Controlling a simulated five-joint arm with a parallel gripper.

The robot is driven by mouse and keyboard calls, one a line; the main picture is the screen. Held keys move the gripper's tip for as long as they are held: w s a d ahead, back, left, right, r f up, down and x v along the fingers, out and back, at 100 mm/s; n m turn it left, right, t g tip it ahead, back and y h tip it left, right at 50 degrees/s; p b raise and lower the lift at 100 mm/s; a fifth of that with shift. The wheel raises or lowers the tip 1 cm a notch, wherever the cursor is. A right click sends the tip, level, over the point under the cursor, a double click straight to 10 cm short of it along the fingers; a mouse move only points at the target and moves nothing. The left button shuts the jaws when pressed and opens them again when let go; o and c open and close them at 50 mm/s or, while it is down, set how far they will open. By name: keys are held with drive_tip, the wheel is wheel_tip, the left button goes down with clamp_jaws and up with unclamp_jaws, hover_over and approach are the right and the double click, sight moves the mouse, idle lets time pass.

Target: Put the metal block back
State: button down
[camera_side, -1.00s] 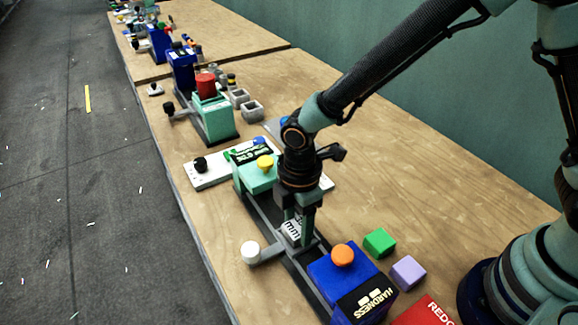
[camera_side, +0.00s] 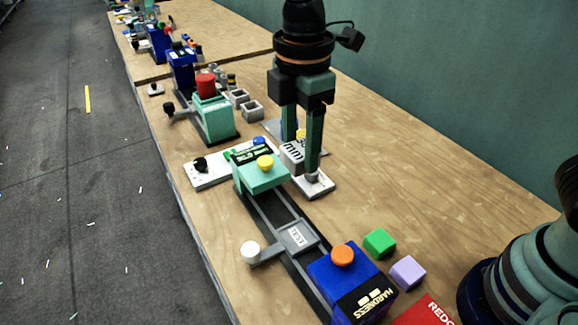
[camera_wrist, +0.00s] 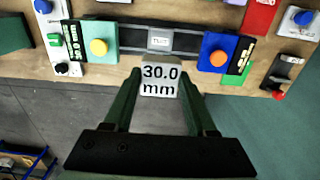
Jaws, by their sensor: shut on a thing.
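My gripper (camera_side: 302,150) is shut on the metal block (camera_side: 291,156), a silver-grey block, and holds it up in the air beside the teal end of the press. In the wrist view the block (camera_wrist: 160,82) sits between the fingertips, its face reading "30.0 mm". The press has a teal head with a yellow knob (camera_side: 264,162), dark rails, a grey sliding plate (camera_side: 298,236) with a white-knobbed handle (camera_side: 250,252), and a blue box (camera_side: 345,281) with an orange knob marked "HARDNESS". The grey plate carries a small label and no block.
A green cube (camera_side: 379,242) and a lavender cube (camera_side: 408,272) lie right of the blue box, near a red sign (camera_side: 425,312). A white panel (camera_side: 207,176) with knobs lies behind the press. Another teal press (camera_side: 214,118) and grey open boxes (camera_side: 252,111) stand farther back.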

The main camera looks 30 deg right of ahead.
drive_tip(key=d, duration=0.5)
hover_over(350, 219)
drive_tip(key=f, duration=0.1)
wheel_tip(350, 219, down, 16)
drive_tip(key=shift+s+r, duration=0.1)
drive_tip(key=shift+r, duration=0.1)
drive_tip(key=shift+f, duration=2.25)
drive_tip(key=shift+f, duration=0.15)
drive_tip(key=shift+c, duration=1)
unclamp_jaws()
